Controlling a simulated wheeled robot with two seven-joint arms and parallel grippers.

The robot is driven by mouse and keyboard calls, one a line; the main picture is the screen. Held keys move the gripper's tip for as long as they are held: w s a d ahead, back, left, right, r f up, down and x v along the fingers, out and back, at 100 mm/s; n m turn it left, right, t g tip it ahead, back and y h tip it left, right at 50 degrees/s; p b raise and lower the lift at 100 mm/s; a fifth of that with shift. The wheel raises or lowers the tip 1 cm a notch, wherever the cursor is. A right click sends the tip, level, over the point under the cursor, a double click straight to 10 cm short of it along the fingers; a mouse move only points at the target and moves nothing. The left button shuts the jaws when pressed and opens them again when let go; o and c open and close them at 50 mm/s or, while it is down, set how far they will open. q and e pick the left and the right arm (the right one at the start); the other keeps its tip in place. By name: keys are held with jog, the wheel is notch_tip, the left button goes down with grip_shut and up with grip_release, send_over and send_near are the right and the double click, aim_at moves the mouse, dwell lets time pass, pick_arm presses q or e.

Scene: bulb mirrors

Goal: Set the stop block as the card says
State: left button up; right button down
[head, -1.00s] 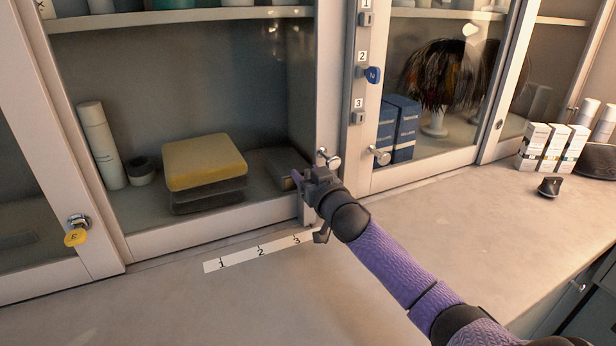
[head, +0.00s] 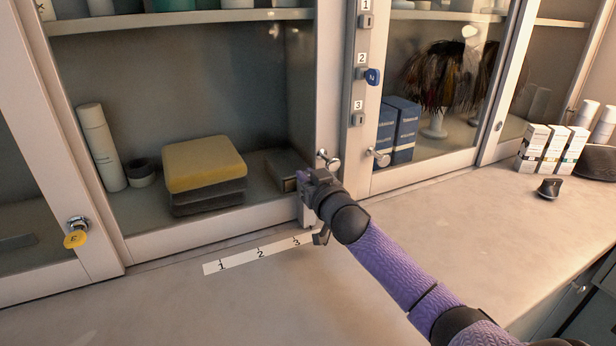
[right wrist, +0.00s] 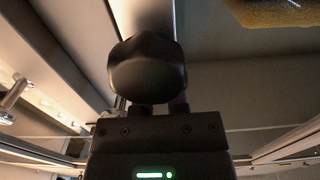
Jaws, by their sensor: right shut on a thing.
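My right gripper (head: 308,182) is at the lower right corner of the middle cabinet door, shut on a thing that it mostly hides. A small pale block (head: 307,213) shows just under the gripper, above the 3 end of the strip; it looks like the stop block. A white strip (head: 240,258) marked 1, 2, 3 lies on the counter along the cabinet foot. In the right wrist view, a dark rounded shape (right wrist: 147,75) stands in front of the gripper body. I see no readable card. My left gripper is out of view.
Round door knobs (head: 328,160) stand close by the gripper. A blue-tagged key (head: 372,75) sits at lock 2 on the post; a yellow-tagged key (head: 75,237) hangs at the left. A yellow-topped stack (head: 205,162) is behind glass. The front counter (head: 230,310) is clear.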

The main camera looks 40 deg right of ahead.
aim_at(244, 184)
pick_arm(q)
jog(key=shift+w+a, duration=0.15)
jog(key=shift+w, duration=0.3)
pick_arm(e)
jog(key=shift+a, duration=0.15)
jog(key=w+a, duration=0.1)
jog(key=a, duration=0.2)
jog(key=w+a+p, duration=0.1)
jog(key=a, duration=0.3)
jog(key=w+a, duration=0.1)
jog(key=a, duration=0.2)
jog(key=shift+w+a, duration=0.25)
jog(key=shift+a, duration=0.15)
jog(key=shift+w+a, duration=0.15)
jog(key=shift+a, duration=0.3)
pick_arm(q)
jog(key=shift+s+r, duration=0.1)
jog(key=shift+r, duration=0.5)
pick_arm(e)
jog(key=c, duration=0.6)
grip_release()
jog(key=shift+c, duration=0.2)
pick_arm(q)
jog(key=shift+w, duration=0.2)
